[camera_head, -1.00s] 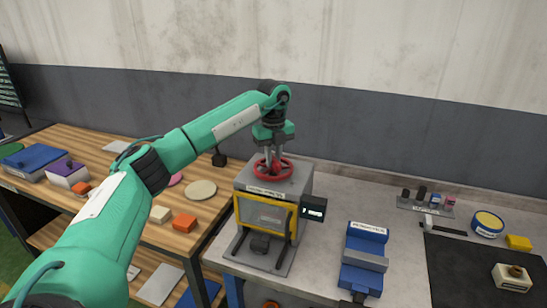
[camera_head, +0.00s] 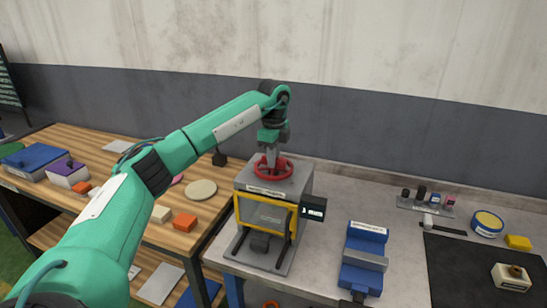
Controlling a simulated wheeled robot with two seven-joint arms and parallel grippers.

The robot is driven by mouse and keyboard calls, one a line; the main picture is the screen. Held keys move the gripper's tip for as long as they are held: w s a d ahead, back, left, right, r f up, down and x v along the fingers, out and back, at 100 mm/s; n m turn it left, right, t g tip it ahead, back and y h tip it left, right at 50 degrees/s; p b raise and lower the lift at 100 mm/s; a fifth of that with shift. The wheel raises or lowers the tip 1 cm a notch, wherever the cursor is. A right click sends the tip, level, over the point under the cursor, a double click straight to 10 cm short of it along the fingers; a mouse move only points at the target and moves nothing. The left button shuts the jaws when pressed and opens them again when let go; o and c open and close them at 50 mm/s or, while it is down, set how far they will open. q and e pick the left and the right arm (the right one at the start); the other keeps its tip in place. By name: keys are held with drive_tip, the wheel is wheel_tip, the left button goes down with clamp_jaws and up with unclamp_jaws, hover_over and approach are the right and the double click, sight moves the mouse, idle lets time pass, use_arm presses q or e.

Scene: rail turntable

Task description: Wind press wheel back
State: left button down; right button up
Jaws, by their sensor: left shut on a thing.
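The red press wheel (camera_head: 287,168) lies flat on top of the grey press (camera_head: 299,184), which has a yellow-framed front window and a small dark display (camera_head: 313,208) at its right side. My left gripper (camera_head: 271,162) points straight down at the wheel from above and is shut on it, toward the wheel's left and middle. The fingertips are partly hidden against the wheel, so the exact spot gripped is hard to see. My right gripper is not in view.
A blue vise (camera_head: 365,237) stands right of the press on the grey bench. A hammer (camera_head: 440,227), a black mat (camera_head: 470,262) and a yellow-topped tin (camera_head: 488,223) lie farther right. A wooden table (camera_head: 140,168) with several small blocks is at left.

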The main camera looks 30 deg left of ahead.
use_arm(q)
drive_tip(key=shift+r, duration=0.1)
idle(0.3)
drive_tip(key=c, duration=1.4)
unclamp_jaws()
drive_tip(key=shift+o, duration=0.2)
wheel_tip(320, 180, up, 7)
drive_tip(key=shift+w+f+b, duration=0.1)
drive_tip(key=shift+b, duration=1)
wheel_tip(320, 180, up, 7)
drive_tip(key=shift+f, duration=0.1)
